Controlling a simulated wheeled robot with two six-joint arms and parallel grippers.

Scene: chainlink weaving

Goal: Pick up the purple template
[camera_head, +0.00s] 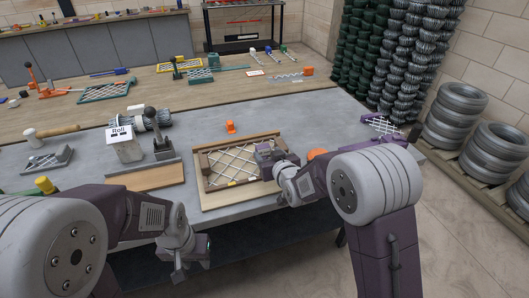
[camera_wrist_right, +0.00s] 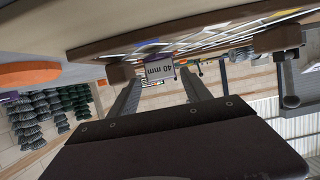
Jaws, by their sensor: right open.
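A purple piece with a white lattice (camera_head: 382,124) lies at the right end of the grey table. A white "40 mm" label (camera_wrist_right: 159,70) with a purple edge shows between my right fingertips in the right wrist view; I cannot tell whether it belongs to the same piece. My right gripper (camera_head: 268,153) is over the right side of a wooden frame with white mesh (camera_head: 210,180). In the wrist view my right gripper (camera_wrist_right: 158,78) is open, its fingers apart on either side of the label. My left gripper (camera_head: 195,255) hangs off the table's front edge, its jaws unclear.
An orange object (camera_head: 317,154) lies right of the frame, partly behind my right arm. A small orange piece (camera_head: 231,127) sits behind the frame. A block marked "Roll" (camera_head: 122,135), a lever tool (camera_head: 160,142) and a mallet (camera_head: 55,132) stand left.

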